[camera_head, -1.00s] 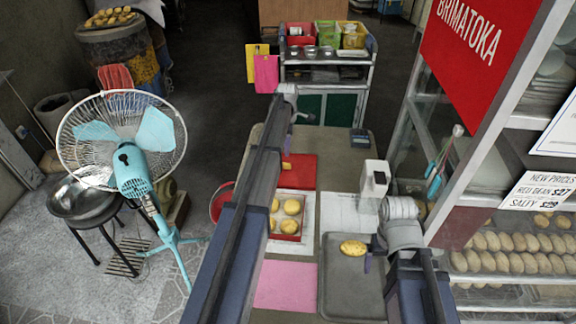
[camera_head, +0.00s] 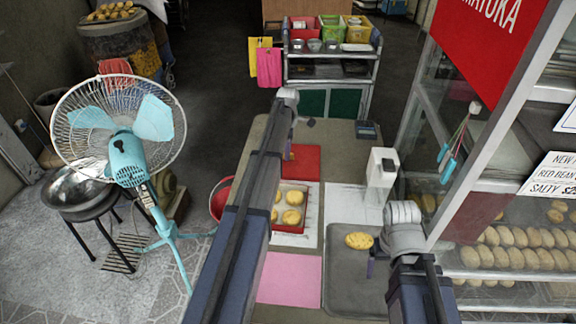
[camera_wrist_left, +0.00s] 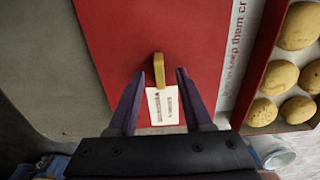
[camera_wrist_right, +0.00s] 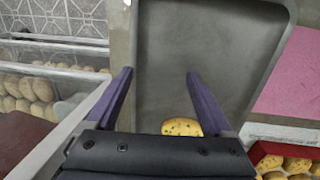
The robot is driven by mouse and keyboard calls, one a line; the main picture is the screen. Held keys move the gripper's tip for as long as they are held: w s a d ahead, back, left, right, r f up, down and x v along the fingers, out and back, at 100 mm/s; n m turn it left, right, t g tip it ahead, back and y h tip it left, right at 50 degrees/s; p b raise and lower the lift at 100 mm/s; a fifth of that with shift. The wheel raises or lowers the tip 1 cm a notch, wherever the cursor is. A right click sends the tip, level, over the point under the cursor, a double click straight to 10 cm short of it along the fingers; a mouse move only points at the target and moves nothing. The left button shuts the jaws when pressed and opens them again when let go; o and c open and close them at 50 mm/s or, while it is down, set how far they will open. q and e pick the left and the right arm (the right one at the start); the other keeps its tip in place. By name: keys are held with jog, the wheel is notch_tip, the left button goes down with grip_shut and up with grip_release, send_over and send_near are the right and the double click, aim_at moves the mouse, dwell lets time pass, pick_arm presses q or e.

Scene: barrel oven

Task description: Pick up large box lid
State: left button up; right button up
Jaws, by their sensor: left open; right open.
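The large box lid (camera_head: 307,162) is a flat red panel on the table, partly hidden behind my left arm in the head view. In the left wrist view the red lid (camera_wrist_left: 110,25) fills the middle and has a small yellow handle (camera_wrist_left: 158,70) and a white label. My left gripper (camera_wrist_left: 160,74) is open, with a finger on each side of the handle and a gap to each; contact is not visible. My right gripper (camera_wrist_right: 160,75) is open above the grey tray (camera_wrist_right: 205,50), with a speckled bun (camera_wrist_right: 182,127) near one finger.
A red box of buns (camera_head: 305,190) is near the lid. A pink sheet (camera_head: 290,278) and the grey tray (camera_head: 350,300) lie nearer me. A white dispenser-like object (camera_head: 381,170) stands right of the lid. The glass display case (camera_head: 500,170) bounds the right side; a fan (camera_head: 125,140) stands left.

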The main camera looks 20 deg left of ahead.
pick_arm(q)
jog(key=shift+f, duration=0.5)
jog(key=shift+r, duration=0.1)
grip_shut()
